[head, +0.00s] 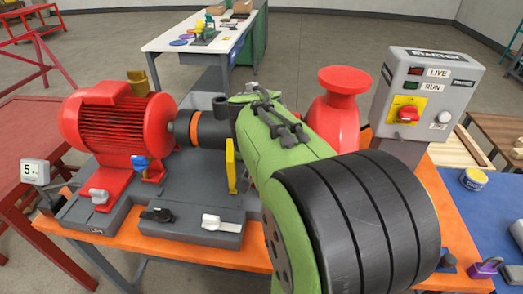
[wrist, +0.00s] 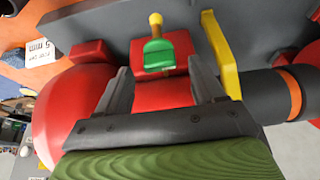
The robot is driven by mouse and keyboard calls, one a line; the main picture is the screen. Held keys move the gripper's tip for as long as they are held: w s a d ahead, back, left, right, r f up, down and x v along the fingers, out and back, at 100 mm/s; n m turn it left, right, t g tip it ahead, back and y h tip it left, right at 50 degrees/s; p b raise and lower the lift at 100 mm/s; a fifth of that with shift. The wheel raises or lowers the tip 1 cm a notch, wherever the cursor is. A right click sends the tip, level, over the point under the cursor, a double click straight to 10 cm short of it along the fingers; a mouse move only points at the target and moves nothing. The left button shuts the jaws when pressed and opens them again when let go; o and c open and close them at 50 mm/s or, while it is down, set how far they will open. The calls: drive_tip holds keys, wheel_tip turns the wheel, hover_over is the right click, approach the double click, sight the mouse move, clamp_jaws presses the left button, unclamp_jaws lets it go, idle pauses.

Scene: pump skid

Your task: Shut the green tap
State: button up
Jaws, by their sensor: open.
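The green tap (wrist: 158,54) shows in the wrist view as a small green handle with a yellow-tipped stem, in front of a red block. In the head view I cannot see it; my green arm covers part of the skid there. My gripper (wrist: 160,72) is open and empty, its two dark fingers pointing towards the tap. The tap lies between the lines of the fingers, near their tips. I cannot tell how far it is from them, and no contact is clear.
A yellow upright plate (wrist: 221,52) stands close right of the tap in the wrist view; it also shows in the head view (head: 232,165). The red motor (head: 112,120), a blue-handled tap (head: 140,163), a black knob (head: 157,214) and the starter box (head: 425,92) are nearby.

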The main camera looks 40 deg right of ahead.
drive_tip(key=p+v, duration=0.4)
drive_tip(key=v, duration=1)
drive_tip(key=shift+p, duration=0.3)
drive_tip(key=shift+s, duration=0.1)
